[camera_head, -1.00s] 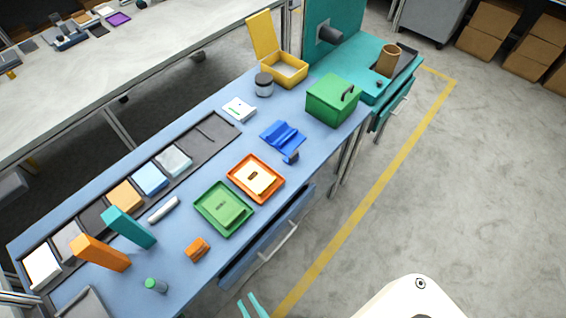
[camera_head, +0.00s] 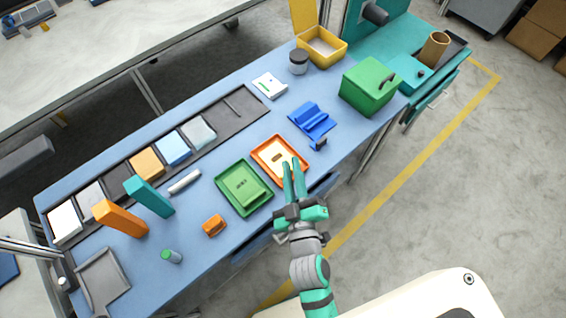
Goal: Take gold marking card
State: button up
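A gold-tan card (camera_head: 147,163) lies in a slot of the long dark tray (camera_head: 232,112) along the table's far side, between a dark slot and a blue card (camera_head: 174,148). My gripper (camera_head: 292,164) is over the near edge of the table, in front of the orange tray (camera_head: 262,143). Its two teal fingers point away from me with a narrow gap between them and nothing visible in it. It is well to the right of the gold card. The fingers cover part of the orange tray's near side.
Upright orange (camera_head: 121,218) and teal (camera_head: 148,196) blocks stand near the tray's left part. A white cylinder (camera_head: 185,181) lies just in front of the gold card. A green tray (camera_head: 243,188) and a small orange object (camera_head: 214,225) are in front.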

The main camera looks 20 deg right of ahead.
jog(key=w+d+r+m+g+h, duration=0.1)
jog(key=w+d+r+m+h, duration=0.2)
jog(key=w+d+r+h, duration=0.35)
jog(key=w+d+r+m+g+h, duration=0.1)
jog(key=w+d+r+m+h, duration=0.2)
jog(key=d+r, duration=0.7)
jog(key=s+d+r+m+g+h, duration=0.2)
jog(key=s+d+m+g, duration=0.1)
jog(key=d+m+g, duration=0.25)
jog(key=s+d+r+m+g+h, duration=0.2)
jog(key=s+d+r+m+g, duration=0.15)
jog(key=d+g, duration=0.2)
jog(key=m+g+y, duration=0.4)
jog(key=g+y, duration=0.1)
jog(key=y, duration=1.2)
send_near(279, 159)
jog(key=s+d+r, duration=0.2)
jog(key=s+r, duration=0.2)
jog(key=s, duration=0.2)
notch_tip(279, 159, down, 4)
jog(key=shift+w+a, duration=0.1)
jog(key=shift+a, duration=0.05)
jog(key=f, duration=0.5)
jog(key=shift+d, duration=0.35)
jog(key=shift+f, duration=0.65)
